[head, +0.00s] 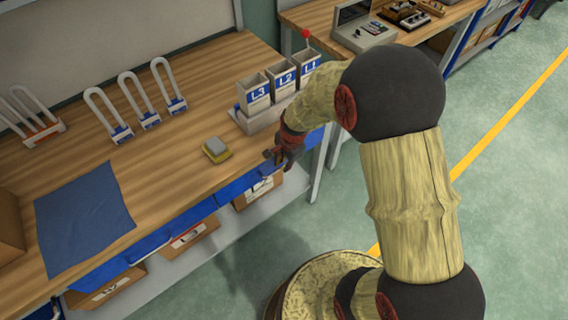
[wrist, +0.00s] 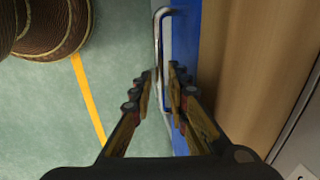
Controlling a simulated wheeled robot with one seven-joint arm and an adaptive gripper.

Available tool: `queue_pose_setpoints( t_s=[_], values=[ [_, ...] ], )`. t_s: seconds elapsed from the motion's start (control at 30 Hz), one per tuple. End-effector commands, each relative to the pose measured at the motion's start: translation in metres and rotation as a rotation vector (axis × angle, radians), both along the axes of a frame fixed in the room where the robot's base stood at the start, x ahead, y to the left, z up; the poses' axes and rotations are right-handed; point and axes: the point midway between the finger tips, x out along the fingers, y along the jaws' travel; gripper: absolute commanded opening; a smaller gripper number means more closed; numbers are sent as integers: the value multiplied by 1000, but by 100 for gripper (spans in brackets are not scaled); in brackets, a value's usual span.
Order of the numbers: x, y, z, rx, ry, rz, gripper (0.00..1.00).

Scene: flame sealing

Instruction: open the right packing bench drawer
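The packing bench (head: 172,90) has a wooden top with blue drawer fronts along its front edge. The right drawer's blue front (head: 238,187) is partly hidden by my gripper in the head view and looks shut. In the wrist view the blue drawer front (wrist: 187,40) runs up the middle, with a metal bar handle (wrist: 159,50) standing off it. My gripper (head: 275,155) is at the front edge of the bench. In the wrist view its fingers (wrist: 161,82) are apart, one on each side of the handle, with a gap visible; contact is not clear.
On the bench are labelled holders (head: 254,92), a yellow-grey sponge-like block (head: 216,149), white looped stands (head: 132,98) and a blue cloth (head: 84,218). Cardboard bins (head: 188,237) sit on a shelf below. Green floor is clear in front.

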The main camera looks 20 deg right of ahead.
Motion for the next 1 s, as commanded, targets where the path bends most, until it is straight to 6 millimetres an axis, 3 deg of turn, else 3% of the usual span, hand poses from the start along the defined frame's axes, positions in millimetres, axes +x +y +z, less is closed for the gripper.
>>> queue_pose_setpoints(
  t_s=[0.3,1.0],
  values=[
    [0,0,0,0,0,0,0],
    [0,0,0,0,1,0,0]
  ],
)
